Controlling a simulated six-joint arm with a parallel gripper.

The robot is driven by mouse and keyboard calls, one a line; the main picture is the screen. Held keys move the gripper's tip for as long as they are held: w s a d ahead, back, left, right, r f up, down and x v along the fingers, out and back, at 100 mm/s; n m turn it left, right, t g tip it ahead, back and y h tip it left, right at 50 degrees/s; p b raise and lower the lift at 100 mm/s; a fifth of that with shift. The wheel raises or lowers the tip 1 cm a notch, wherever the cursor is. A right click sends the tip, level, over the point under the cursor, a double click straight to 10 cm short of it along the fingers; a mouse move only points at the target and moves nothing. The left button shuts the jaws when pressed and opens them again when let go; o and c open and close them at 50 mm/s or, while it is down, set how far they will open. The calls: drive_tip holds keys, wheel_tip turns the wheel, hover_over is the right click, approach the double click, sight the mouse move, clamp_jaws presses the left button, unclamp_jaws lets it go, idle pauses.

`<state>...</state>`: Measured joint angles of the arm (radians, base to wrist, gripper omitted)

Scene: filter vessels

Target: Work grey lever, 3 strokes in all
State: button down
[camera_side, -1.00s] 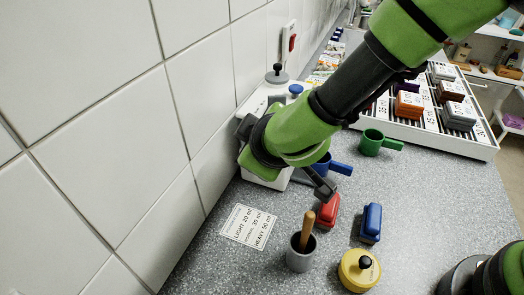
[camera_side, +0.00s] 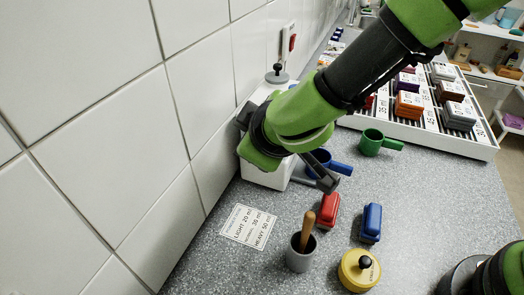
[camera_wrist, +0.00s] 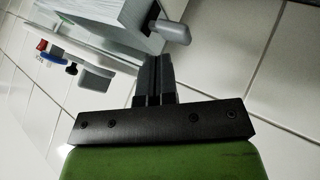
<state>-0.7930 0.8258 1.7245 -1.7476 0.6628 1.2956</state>
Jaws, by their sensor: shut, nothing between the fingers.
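The grey lever (camera_wrist: 174,31) shows in the wrist view as a rounded light-grey handle on a dark stub, sticking out of a slot in the end of the pale machine body (camera_wrist: 105,12). My gripper (camera_wrist: 155,59) has its two dark fingers together, with nothing between them. The fingertips lie close beside the lever in the picture; I cannot tell whether they touch it. In the side view the white machine (camera_side: 266,179) stands against the tiled wall, partly covered by my green wrist.
A blue cup with a handle (camera_side: 341,168) and a green one (camera_side: 371,142) stand right of the machine. Red (camera_side: 328,209) and blue (camera_side: 371,222) blocks, a grey pot (camera_side: 300,257) and a yellow lidded pot (camera_side: 358,270) stand nearer. A printed card (camera_side: 248,227) lies flat.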

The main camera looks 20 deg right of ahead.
drive_tip(key=shift+r, duration=0.2)
drive_tip(key=shift+r, duration=2.5)
drive_tip(key=s+d+r+m+g, duration=0.1)
drive_tip(key=s+d+r+m, duration=0.15)
drive_tip(key=d, duration=0.35)
drive_tip(key=s+d+r+m+g+h, duration=0.1)
drive_tip(key=s+d+r+m, duration=0.1)
drive_tip(key=d+r, duration=0.25)
drive_tip(key=s+d+r+m+g, duration=0.1)
drive_tip(key=s+d+r+m, duration=0.15)
drive_tip(key=d, duration=0.45)
drive_tip(key=s+d+r+m+y, duration=0.1)
drive_tip(key=s+m, duration=0.1)
drive_tip(key=s, duration=0.5)
drive_tip(key=s+d+r+m+t+y, duration=0.1)
drive_tip(key=s+d+m+y, duration=0.1)
drive_tip(key=s, duration=0.5)
drive_tip(key=shift+s+r+m, duration=0.2)
drive_tip(key=shift+r+m, duration=0.05)
drive_tip(key=shift+m, duration=0.45)
